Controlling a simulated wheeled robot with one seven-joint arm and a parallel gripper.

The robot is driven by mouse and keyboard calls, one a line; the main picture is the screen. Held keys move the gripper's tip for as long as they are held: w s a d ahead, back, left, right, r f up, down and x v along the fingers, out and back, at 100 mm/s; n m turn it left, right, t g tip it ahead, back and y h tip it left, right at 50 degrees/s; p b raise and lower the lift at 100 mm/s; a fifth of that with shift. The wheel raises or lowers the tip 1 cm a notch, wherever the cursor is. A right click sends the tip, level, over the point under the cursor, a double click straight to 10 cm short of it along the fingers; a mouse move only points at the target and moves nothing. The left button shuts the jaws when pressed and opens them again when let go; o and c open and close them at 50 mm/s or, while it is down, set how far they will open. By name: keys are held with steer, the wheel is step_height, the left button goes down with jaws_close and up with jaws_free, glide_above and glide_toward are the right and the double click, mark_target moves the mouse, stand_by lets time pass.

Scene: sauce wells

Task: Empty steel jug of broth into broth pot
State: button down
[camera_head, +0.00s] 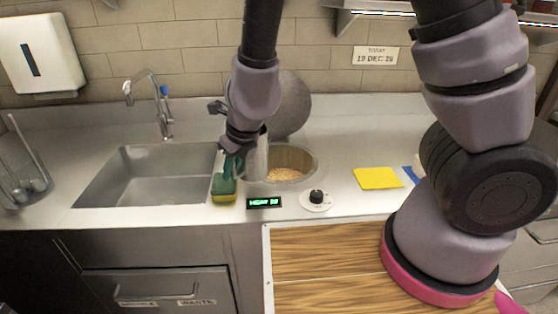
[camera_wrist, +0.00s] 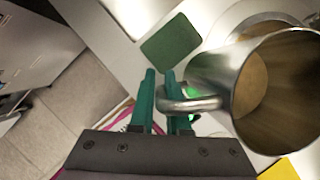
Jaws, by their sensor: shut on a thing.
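The steel jug (camera_head: 259,158) is at the left edge of the broth pot (camera_head: 312,164), a round well sunk in the counter with tan, grainy-looking contents. My gripper (camera_head: 232,165) is shut on the jug's handle, left of the jug. In the wrist view, the teal fingers of my gripper (camera_wrist: 163,92) are at the handle, and the open mouth of the jug (camera_wrist: 296,98) shows. Something brownish shows inside the jug; I cannot tell whether it is broth or reflection. No stream is visible. My arm hides part of the jug in the head view.
A green-and-yellow sponge (camera_head: 223,189) lies left of the pot, beside the sink (camera_head: 150,180). A grey round lid (camera_head: 293,105) leans at the wall behind. A heat display (camera_head: 264,203) and knob (camera_head: 316,198) are in front.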

stand_by(0.3)
steer(key=shift+w+d+r+m+g+y+p, duration=0.1)
steer(key=shift+w+d+r+m+g+y, duration=0.2)
steer(key=shift+w+d+r+g+y, duration=0.5)
steer(key=shift+w+d+r+m+g+y+p, duration=0.15)
steer(key=shift+w+r+m+g+y, duration=0.3)
steer(key=shift+g, duration=0.7)
steer(key=shift+w+d+r+m+g+y+p, duration=0.15)
steer(key=shift+w+d+r+g+y, duration=0.35)
steer(key=shift+w+g+y, duration=0.4)
steer(key=g+y, duration=0.1)
steer(key=w+d+r+g+y+p, duration=0.1)
steer(key=g, duration=0.1)
steer(key=shift+w+r+m, duration=0.1)
steer(key=shift+w+m, duration=0.1)
steer(key=shift+m, duration=0.2)
steer(key=shift+w+d+f+g+y+p, duration=0.35)
steer(key=shift+w+f+p, duration=0.15)
steer(key=shift+p, duration=0.1)
steer(key=shift+d, duration=0.1)
